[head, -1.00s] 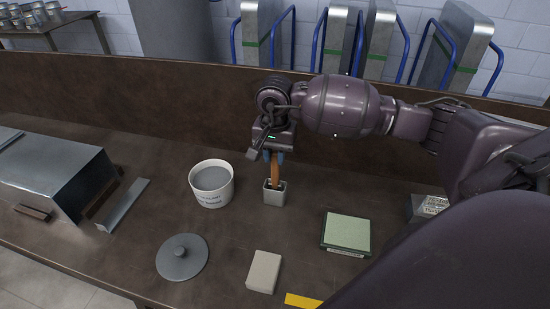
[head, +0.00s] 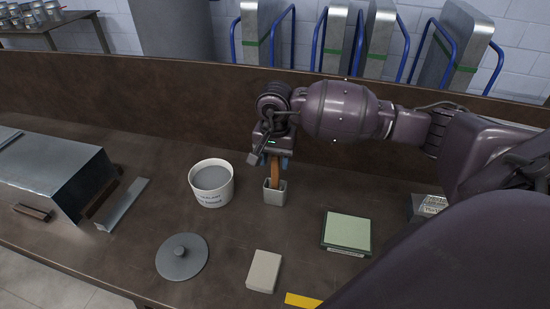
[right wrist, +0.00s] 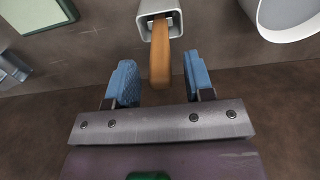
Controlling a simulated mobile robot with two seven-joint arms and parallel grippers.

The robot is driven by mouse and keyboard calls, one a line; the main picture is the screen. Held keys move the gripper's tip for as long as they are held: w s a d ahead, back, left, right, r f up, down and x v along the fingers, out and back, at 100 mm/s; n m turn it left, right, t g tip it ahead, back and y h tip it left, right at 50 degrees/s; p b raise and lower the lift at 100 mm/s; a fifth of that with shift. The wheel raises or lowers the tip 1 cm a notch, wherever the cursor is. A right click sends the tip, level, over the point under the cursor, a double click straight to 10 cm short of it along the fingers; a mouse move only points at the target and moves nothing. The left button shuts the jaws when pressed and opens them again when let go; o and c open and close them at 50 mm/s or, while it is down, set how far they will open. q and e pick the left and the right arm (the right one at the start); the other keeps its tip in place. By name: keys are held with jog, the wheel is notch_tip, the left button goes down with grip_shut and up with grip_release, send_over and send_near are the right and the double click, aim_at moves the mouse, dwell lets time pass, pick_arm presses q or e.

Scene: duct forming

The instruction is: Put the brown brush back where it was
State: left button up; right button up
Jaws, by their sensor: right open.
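The brown brush (head: 275,171) stands in a small grey square holder (head: 274,194) on the bench, its handle pointing up. In the right wrist view the brush handle (right wrist: 160,62) comes out of the holder (right wrist: 143,22) towards my gripper. My right gripper (head: 275,161) is just above the holder at the handle's upper end. In the right wrist view its blue fingers (right wrist: 160,82) are apart, with the handle's end between them and gaps on both sides. The brush head is hidden inside the holder. My left gripper is not in view.
A white tub of grey material (head: 212,184) stands left of the holder, with a grey round lid (head: 181,257) in front. A pale block (head: 264,271) and a green-topped pad (head: 347,232) lie nearer. A metal box (head: 55,172) is at left. A raised brown wall (head: 180,100) backs the bench.

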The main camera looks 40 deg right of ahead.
notch_tip(320, 180, up, 12)
jog(key=shift+r, duration=0.15)
dwell(0.4)
dwell(0.5)
